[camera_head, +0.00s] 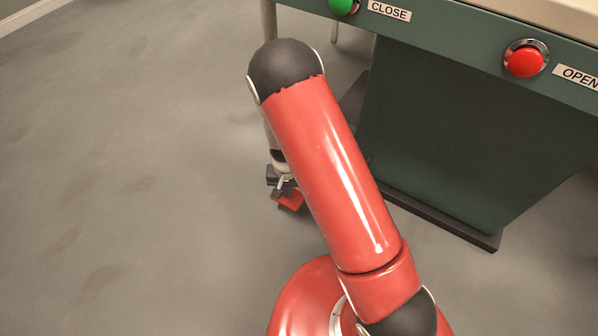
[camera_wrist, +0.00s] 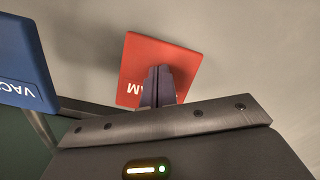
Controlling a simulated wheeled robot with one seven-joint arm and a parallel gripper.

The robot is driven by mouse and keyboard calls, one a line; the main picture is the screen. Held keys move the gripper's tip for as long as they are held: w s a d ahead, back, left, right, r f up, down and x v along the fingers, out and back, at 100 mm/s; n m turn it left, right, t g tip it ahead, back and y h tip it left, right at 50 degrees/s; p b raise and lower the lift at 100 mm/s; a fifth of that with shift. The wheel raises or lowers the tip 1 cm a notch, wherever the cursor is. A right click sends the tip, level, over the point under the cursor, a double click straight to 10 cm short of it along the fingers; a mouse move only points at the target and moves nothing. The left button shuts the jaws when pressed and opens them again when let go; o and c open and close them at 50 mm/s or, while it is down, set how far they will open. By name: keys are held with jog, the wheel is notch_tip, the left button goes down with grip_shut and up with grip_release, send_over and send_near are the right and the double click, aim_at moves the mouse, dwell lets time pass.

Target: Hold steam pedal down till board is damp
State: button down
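The red steam pedal (camera_wrist: 145,55) is in the upper middle of the wrist view, with the end of its white label, "AM", upside down. My gripper (camera_wrist: 160,72) is shut, its two dark fingertips side by side over the pedal and hiding part of the label. I cannot tell whether the tips press on the pedal or how far it is down. In the head view the red pedal (camera_head: 289,201) shows low by the floor, just below my gripper (camera_head: 284,184), partly hidden by my arm. The board's damp surface is not in view.
A blue pedal (camera_wrist: 22,62) marked "VAC" stands left of the red one in the wrist view. The green press cabinet (camera_head: 470,130) carries a green CLOSE button (camera_head: 343,6) and a red OPEN button (camera_head: 525,60). Open grey floor (camera_head: 120,180) lies to the left.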

notch_tip(320, 180, up, 9)
jog(key=p, duration=0.7)
jog(key=shift+r, duration=0.2)
jog(key=s+d+r+t+y+p, duration=0.1)
jog(key=s+d+r+p, duration=0.15)
jog(key=r, duration=1.15)
jog(key=s+d+r+t+y+p, duration=0.1)
jog(key=d+r, duration=0.2)
jog(key=r, duration=1.2)
jog(key=s+d+r+t+h+p, duration=0.1)
jog(key=s+d+r, duration=0.3)
jog(key=s+r, duration=0.3)
jog(key=s+d+r+n+t+h+p, duration=0.1)
jog(key=s+d+r+t, duration=0.1)
jog(key=s+d+r, duration=0.2)
jog(key=s+r, duration=0.3)
jog(key=s, duration=0.2)
jog(key=shift+s+d+r+n+t, duration=0.15)
jog(key=shift+s+r+n+t, duration=0.15)
jog(key=shift+s+r, duration=0.1)
